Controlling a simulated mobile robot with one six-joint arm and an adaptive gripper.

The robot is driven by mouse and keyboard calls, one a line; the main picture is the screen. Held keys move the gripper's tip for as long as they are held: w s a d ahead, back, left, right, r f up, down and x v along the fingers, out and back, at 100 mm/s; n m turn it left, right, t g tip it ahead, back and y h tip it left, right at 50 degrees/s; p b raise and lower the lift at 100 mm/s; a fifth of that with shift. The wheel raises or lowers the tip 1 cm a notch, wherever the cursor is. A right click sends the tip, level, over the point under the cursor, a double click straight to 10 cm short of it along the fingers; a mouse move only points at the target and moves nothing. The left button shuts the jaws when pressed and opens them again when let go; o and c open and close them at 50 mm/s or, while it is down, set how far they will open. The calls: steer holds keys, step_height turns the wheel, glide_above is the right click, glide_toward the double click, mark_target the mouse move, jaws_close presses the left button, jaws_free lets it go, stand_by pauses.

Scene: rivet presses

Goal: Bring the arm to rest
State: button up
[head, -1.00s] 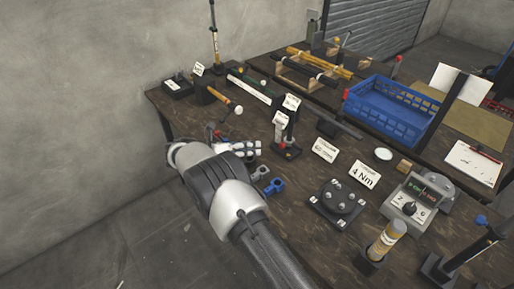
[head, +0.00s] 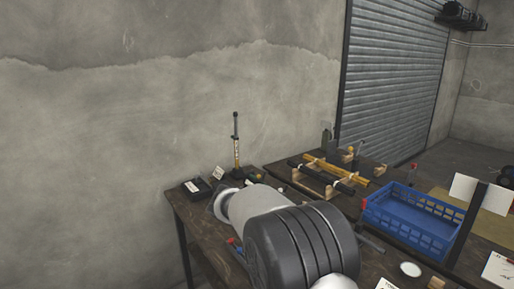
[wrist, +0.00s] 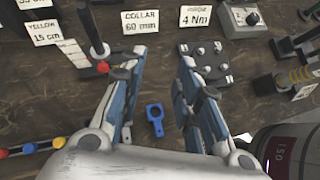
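My arm (head: 260,225) reaches over the near left of the dark wooden bench (head: 200,235) in the head view, its thick grey and black links close to the camera. My gripper is hidden behind it there. In the wrist view my gripper (wrist: 159,60) is open, its two blue-and-grey fingers spread apart with nothing between their tips. A blue ring-shaped clamp (wrist: 155,119) lies on the bench below, seen between the fingers and apart from them.
A blue crate (head: 410,222) stands to the arm's right. Open air lies above the bench.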

steer(key=s+d+r+m+y, duration=0.3)
steer(key=s+r+m, duration=0.25)
steer(key=s, duration=0.45)
steer(key=s+d+r+m+y, duration=0.2)
steer(key=s+d+r+m, duration=0.15)
steer(key=s+m, duration=0.45)
steer(key=s+a+f+m+t+y, duration=0.1)
steer(key=s+m+y, duration=0.1)
steer(key=s, duration=0.6)
steer(key=s+a+f+m+t+y, duration=0.1)
steer(key=s+a+m+y, duration=0.1)
steer(key=s+m, duration=0.3)
steer(key=s, duration=0.4)
steer(key=shift+s+f, duration=0.2)
steer(key=shift+s, duration=0.1)
